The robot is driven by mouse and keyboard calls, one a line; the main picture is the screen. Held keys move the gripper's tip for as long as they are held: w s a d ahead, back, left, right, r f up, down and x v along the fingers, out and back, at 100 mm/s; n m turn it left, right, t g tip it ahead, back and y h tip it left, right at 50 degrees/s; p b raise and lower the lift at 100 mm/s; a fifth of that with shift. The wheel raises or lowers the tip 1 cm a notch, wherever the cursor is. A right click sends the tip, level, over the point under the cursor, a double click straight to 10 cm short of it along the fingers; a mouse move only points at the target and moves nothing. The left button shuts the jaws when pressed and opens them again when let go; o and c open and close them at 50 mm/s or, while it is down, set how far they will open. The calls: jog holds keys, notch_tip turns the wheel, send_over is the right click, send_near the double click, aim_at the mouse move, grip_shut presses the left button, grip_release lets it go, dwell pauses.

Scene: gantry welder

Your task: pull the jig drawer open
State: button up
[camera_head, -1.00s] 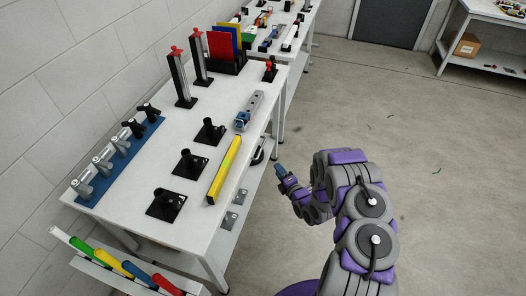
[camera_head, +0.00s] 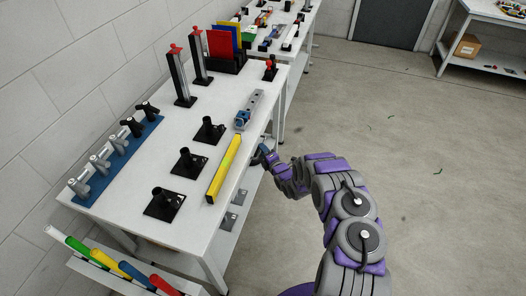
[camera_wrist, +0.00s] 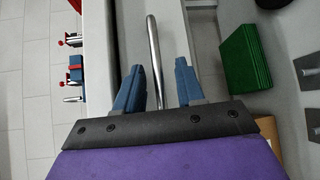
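A curved metal bar handle (camera_wrist: 153,45) runs lengthwise through the wrist view, in front of a pale grey panel (camera_wrist: 174,35) that looks like the drawer front. My gripper (camera_wrist: 160,84) is open, with its two blue fingers on either side of the bar. The bar lies nearer the left finger, and I cannot tell whether it touches. In the head view my gripper (camera_head: 263,153) is at the right edge of the white table (camera_head: 190,225), just below its top. It hides most of the handle there, and how far the drawer is out cannot be seen.
A yellow bar (camera_head: 224,168) lies along the table's right edge, near several black posts. A lower shelf (camera_head: 222,240) holds small metal plates. A green block (camera_wrist: 245,58) shows to the right in the wrist view.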

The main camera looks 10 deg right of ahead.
jog(key=shift+w+a, duration=0.15)
jog(key=shift+w, duration=0.4)
grip_shut()
jog(key=shift+s+f, duration=0.1)
